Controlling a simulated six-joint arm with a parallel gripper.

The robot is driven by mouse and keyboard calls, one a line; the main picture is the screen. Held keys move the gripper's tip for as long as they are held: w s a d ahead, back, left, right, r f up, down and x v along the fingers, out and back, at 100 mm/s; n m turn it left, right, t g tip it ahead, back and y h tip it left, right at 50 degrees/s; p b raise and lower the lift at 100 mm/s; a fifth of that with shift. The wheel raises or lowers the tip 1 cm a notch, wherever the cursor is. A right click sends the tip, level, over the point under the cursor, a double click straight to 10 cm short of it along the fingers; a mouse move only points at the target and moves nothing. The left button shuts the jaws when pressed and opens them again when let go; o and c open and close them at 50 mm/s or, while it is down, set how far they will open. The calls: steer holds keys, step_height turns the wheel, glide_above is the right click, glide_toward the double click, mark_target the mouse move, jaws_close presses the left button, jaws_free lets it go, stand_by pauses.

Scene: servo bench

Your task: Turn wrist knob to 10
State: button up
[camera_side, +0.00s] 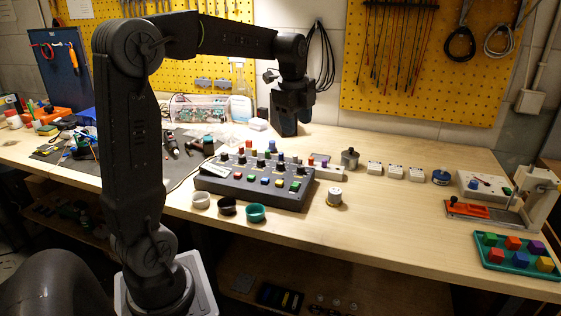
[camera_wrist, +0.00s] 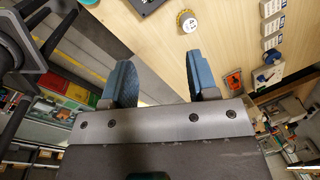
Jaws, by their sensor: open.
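The dark grey control panel (camera_side: 215,183) sits mid-bench in the side view, with a row of dark knobs (camera_side: 260,162) and coloured buttons in front of them. The labels are too small to read, so I cannot tell which knob is the wrist knob or where it points. In the wrist view only a dark edge of the panel (camera_wrist: 146,5) shows at the top. My gripper (camera_wrist: 160,75) is open with nothing between its two blue-grey fingers. In the side view my gripper (camera_side: 293,102) hangs above and behind the panel, apart from it.
White, black and teal cups (camera_side: 256,214) stand in front of the panel. A green tray of coloured blocks (camera_side: 492,262) lies far right.

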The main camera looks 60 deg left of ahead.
mark_target(280, 162)
steer(key=w+a+f+m+g, duration=0.1)
steer(key=a+f+m, duration=0.2)
steer(key=a, duration=0.4)
steer(key=w+a+f+m+g, duration=0.1)
steer(key=w+a+f+m, duration=0.1)
steer(key=a+m, duration=0.35)
steer(key=shift+n+h, duration=0.4)
steer(key=shift+n, duration=0.55)
steer(key=f, duration=0.9)
steer(key=a+f, duration=0.1)
steer(key=f, duration=0.3)
steer(key=shift+s+a+f, duration=0.1)
steer(key=shift+s+f, duration=0.15)
steer(key=shift+f, duration=0.1)
steer(key=shift+c, duration=0.2)
steer(key=c, duration=0.9)
